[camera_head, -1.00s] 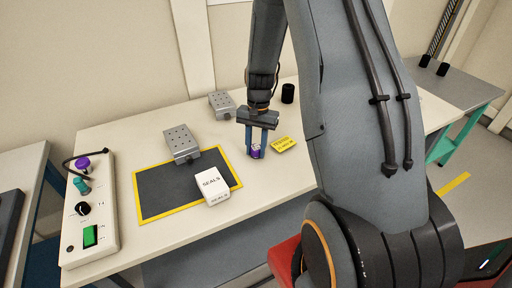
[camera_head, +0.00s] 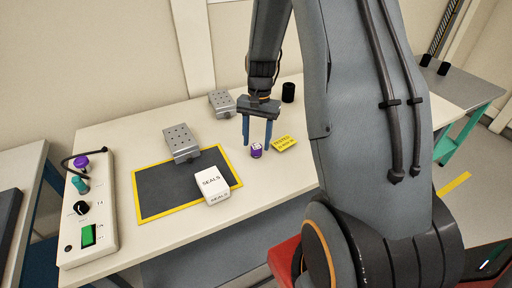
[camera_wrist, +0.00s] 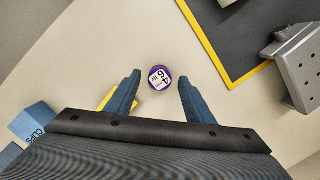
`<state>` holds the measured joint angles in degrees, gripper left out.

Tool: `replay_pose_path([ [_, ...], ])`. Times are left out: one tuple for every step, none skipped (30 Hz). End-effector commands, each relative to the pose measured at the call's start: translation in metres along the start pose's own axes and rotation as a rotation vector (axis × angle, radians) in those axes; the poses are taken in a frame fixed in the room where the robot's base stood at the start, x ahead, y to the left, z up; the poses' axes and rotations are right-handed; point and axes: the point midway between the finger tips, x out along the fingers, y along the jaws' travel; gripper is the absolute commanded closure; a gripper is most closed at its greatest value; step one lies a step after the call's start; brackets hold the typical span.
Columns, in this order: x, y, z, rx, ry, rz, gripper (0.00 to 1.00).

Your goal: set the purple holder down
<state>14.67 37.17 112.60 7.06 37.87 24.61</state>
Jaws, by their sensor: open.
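The purple holder (camera_head: 256,151) is a small round piece with a white numbered label on top. It stands on the pale table between the yellow-edged dark mat and a yellow note. My gripper (camera_head: 257,145) is open above and around it, with blue fingers spread wide. In the wrist view the purple holder (camera_wrist: 160,78) lies just past the fingertips, midway between them and touching neither. My gripper (camera_wrist: 159,82) holds nothing.
A white SEALS box (camera_head: 212,184) sits on the mat (camera_head: 160,190). Grey metal blocks (camera_head: 181,143) stand behind. The yellow note (camera_head: 284,144) lies right of the holder, a black cylinder (camera_head: 288,92) farther back. A control box (camera_head: 90,215) is at the left.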

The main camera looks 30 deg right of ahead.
Motion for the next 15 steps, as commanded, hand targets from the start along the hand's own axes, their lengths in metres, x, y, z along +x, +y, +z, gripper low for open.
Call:
replay_pose_path([
  [-0.010, -0.001, -0.002, 0.000, 0.005, -0.003, 0.52],
  [-0.016, -0.001, -0.002, 0.001, 0.005, -0.003, 0.52],
  [-0.024, -0.001, -0.002, 0.001, 0.005, -0.003, 0.52],
  [-0.031, -0.001, -0.002, 0.001, 0.005, -0.004, 0.52],
  [-0.037, -0.001, -0.002, 0.001, 0.005, -0.004, 0.52],
  [-0.044, -0.001, -0.002, 0.001, 0.005, -0.003, 0.52],
  [-0.050, -0.001, -0.002, 0.001, 0.005, -0.003, 0.52],
  [-0.056, -0.001, -0.002, 0.001, 0.005, -0.003, 0.52],
  [-0.062, -0.001, -0.002, 0.001, 0.005, -0.003, 0.52],
  [-0.067, -0.001, -0.002, 0.001, 0.004, -0.003, 0.52],
  [-0.071, -0.001, -0.001, 0.001, 0.003, -0.002, 0.52],
  [-0.076, -0.001, -0.001, 0.001, 0.003, -0.002, 0.52],
  [-0.079, -0.001, -0.001, 0.001, 0.003, -0.002, 0.52],
  [-0.082, -0.001, -0.001, 0.001, 0.002, -0.001, 0.52],
  [-0.084, -0.001, -0.001, 0.001, 0.001, -0.001, 0.52],
])
